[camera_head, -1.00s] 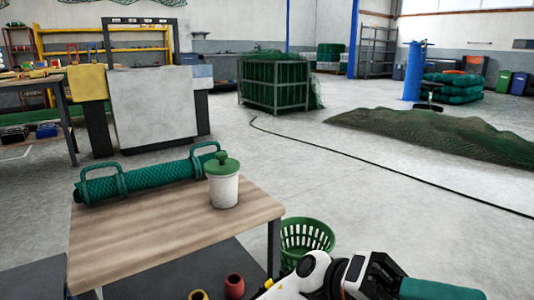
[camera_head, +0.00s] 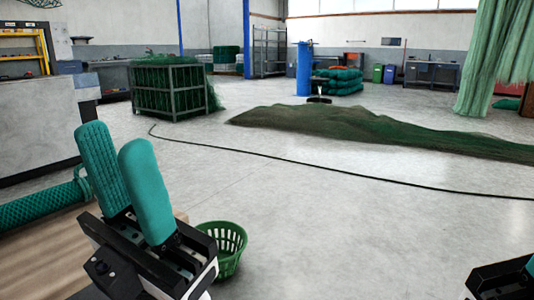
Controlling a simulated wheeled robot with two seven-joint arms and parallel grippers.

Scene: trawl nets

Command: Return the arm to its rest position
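My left gripper (camera_head: 122,185) stands at the lower left of the head view, its two thick teal fingers pointing up. The fingers are a little apart and I see nothing held between them. Its dark body is in front of the wooden table (camera_head: 45,262). Part of my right gripper (camera_head: 508,278) shows at the bottom right corner, with a teal edge at the frame's border. Most of it is cut off, so its opening does not show.
A rolled green net (camera_head: 40,208) lies on the table at the left, partly hidden. A green basket (camera_head: 232,245) stands on the floor beside my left gripper. A net heap (camera_head: 350,125) and a dark line (camera_head: 330,172) lie beyond. The middle floor is clear.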

